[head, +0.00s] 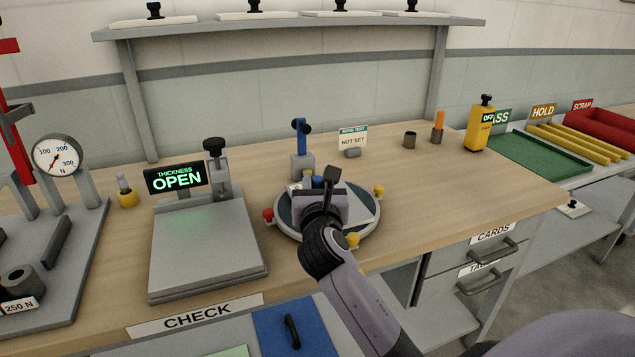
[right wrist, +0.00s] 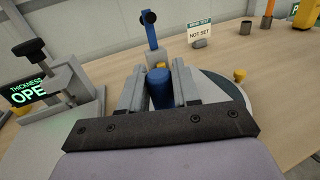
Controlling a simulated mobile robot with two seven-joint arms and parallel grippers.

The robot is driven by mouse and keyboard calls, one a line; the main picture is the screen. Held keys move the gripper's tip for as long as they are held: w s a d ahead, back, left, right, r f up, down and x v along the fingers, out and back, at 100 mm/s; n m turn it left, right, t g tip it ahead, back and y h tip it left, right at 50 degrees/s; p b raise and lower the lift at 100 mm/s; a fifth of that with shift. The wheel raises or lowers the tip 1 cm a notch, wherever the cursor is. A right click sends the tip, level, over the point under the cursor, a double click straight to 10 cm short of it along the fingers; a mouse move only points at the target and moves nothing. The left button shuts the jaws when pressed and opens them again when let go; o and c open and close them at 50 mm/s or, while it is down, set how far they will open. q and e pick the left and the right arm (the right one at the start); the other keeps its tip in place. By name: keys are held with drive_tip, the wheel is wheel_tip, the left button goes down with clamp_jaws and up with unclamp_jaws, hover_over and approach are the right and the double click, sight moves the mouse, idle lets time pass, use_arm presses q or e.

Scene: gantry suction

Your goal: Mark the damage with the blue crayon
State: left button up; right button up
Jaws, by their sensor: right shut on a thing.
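My right gripper (head: 318,184) reaches over a round turntable (head: 367,224) on the wooden bench. In the right wrist view, my right gripper (right wrist: 158,84) is shut on the blue crayon (right wrist: 160,92), which stands between its two grey fingers. A bit of the blue crayon (head: 317,181) also shows in the head view. A light grey plate (head: 361,207) lies on the turntable, partly hidden by my gripper and wrist. I cannot make out any damage, nor whether the crayon tip touches the plate. My left gripper is not in view.
A blue-levered clamp (head: 300,140) stands behind the turntable. Red and yellow knobs (head: 268,215) ring it. The thickness gauge (head: 205,243) reading OPEN is to the left. A dark cup (head: 410,139) and an orange crayon (head: 439,121) stand back right. The bench's right front is clear.

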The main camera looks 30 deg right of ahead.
drive_tip(key=shift+s+d+f+p, duration=0.1)
drive_tip(key=shift+s+d+p, duration=0.1)
drive_tip(key=shift+d+p, duration=0.45)
drive_tip(key=shift+s+d+f+p, duration=0.1)
drive_tip(key=shift+s+d+p, duration=0.15)
drive_tip(key=shift+d, duration=0.65)
drive_tip(key=shift+s+d+f+p, duration=0.1)
drive_tip(key=shift+s+d+p, duration=0.05)
drive_tip(key=shift+d+p, duration=0.55)
drive_tip(key=shift+r, duration=0.1)
wheel_tip(320, 180, up, 7)
drive_tip(key=p, duration=0.2)
idle(0.8)
idle(0.5)
drive_tip(key=s+a+f+n+t+y, duration=0.1)
drive_tip(key=s+a+f+n+y, duration=0.2)
drive_tip(key=s+a, duration=0.3)
drive_tip(key=s+a+f+n+t+y, duration=0.1)
drive_tip(key=s+a+f+n+y, duration=0.2)
drive_tip(key=a, duration=0.8)
drive_tip(key=s+f+y, duration=0.2)
drive_tip(key=s+y, duration=0.1)
drive_tip(key=shift+s+a+f+t+y, duration=0.15)
drive_tip(key=shift+s+a+t+y, duration=0.15)
drive_tip(key=shift+a+t, duration=0.1)
drive_tip(key=shift+d, duration=0.15)
